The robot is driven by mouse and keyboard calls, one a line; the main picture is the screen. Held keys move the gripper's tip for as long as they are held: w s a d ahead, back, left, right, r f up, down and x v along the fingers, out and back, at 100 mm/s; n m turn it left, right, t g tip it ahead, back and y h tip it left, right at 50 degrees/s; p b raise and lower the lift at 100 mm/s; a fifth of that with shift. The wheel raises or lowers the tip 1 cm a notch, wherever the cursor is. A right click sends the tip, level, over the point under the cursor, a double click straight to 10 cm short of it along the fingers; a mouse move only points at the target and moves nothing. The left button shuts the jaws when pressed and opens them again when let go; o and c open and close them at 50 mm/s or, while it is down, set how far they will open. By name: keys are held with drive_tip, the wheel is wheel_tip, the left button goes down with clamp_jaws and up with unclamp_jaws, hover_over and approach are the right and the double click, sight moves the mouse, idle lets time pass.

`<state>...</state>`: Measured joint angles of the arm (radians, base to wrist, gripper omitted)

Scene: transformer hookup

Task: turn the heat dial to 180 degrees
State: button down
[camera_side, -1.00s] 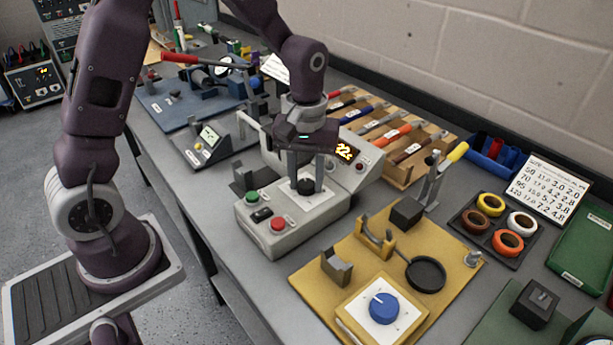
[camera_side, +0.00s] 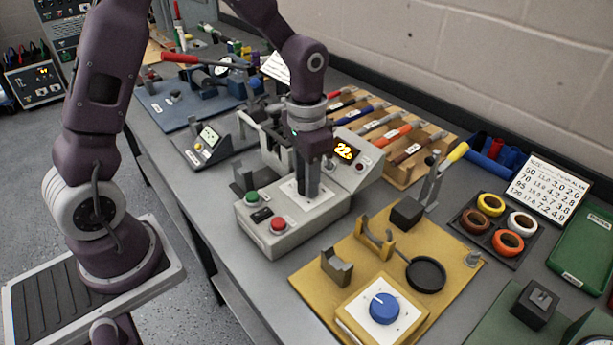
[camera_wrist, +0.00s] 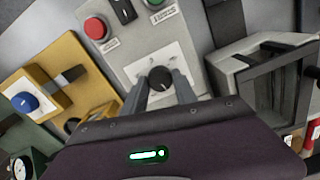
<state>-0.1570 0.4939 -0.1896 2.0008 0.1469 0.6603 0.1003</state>
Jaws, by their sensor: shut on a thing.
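The heat dial is a small black knob (camera_wrist: 160,79) on a white plate, on top of a light grey heater box (camera_side: 310,221). In the wrist view a pale pointer mark shows on the knob. My gripper (camera_wrist: 161,88) points down over the box with its fingers on either side of the knob, shut on it. In the side view my gripper (camera_side: 307,190) hides the knob. An orange display (camera_side: 347,148) on the box's raised panel reads what looks like 22.
Green (camera_side: 251,197) and red (camera_side: 278,224) buttons sit on the box's front. A yellow board (camera_side: 315,283) with a blue dial (camera_side: 384,308) lies to the right. A wooden rack (camera_side: 402,176) of coloured-handled tools stands behind.

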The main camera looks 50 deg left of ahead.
drive_tip(key=m, duration=0.5)
drive_tip(key=shift+w+r, duration=0.1)
drive_tip(key=shift+m, duration=2.3)
drive_tip(key=c, duration=1)
unclamp_jaws()
drive_tip(key=shift+o, duration=0.2)
wheel_tip(320, 180, up, 7)
